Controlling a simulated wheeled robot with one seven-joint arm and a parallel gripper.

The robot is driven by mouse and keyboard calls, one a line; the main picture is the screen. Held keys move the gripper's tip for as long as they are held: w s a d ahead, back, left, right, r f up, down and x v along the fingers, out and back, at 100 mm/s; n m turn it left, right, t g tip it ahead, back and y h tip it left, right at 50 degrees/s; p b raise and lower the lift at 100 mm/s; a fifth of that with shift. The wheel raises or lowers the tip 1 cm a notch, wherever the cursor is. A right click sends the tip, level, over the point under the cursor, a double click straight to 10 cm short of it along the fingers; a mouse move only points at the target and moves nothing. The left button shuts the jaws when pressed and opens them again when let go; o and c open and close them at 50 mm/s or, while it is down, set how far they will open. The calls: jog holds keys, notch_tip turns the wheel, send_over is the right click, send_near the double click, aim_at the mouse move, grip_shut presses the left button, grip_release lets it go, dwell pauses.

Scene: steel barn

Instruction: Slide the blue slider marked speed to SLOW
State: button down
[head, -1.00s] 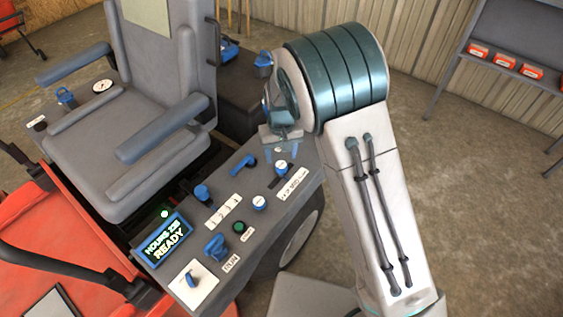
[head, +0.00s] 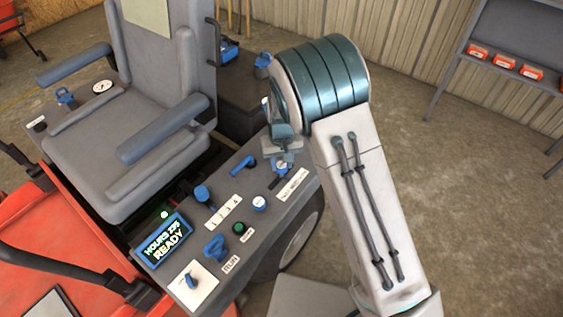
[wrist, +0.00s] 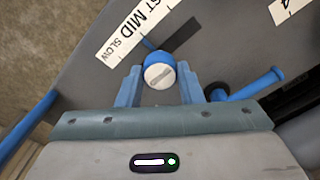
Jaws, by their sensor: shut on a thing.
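The blue slider (wrist: 159,72) has a round white cap and stands in a dark slot (wrist: 182,37) beside the white strip label (wrist: 135,27), which reads MID and SLOW in the wrist view. The slider is toward the SLOW side of the slot; its exact mark is hard to read because its cap hides its base. My gripper (wrist: 160,88) is shut on it, with one blue finger on each side. In the head view my gripper (head: 283,150) comes down from above and partly covers the slider (head: 282,167); the bare slot (head: 273,183) shows below it.
A blue lever (head: 244,164) lies close to the left of my gripper. A white-topped knob (head: 259,202), a lever (head: 203,194) by a numbered strip, and a green button (head: 239,228) sit nearer on the panel. The display (head: 162,241) reads READY.

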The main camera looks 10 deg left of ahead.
jog(key=w, duration=0.1)
jog(key=w+d, duration=0.1)
jog(key=w, duration=0.2)
jog(key=shift+d, duration=0.25)
jog(key=shift+w+d+r, duration=0.1)
jog(key=shift+w, duration=0.1)
jog(key=c, duration=1)
grip_release()
jog(key=shift+d, duration=0.1)
notch_tip(320, 180, up, 14)
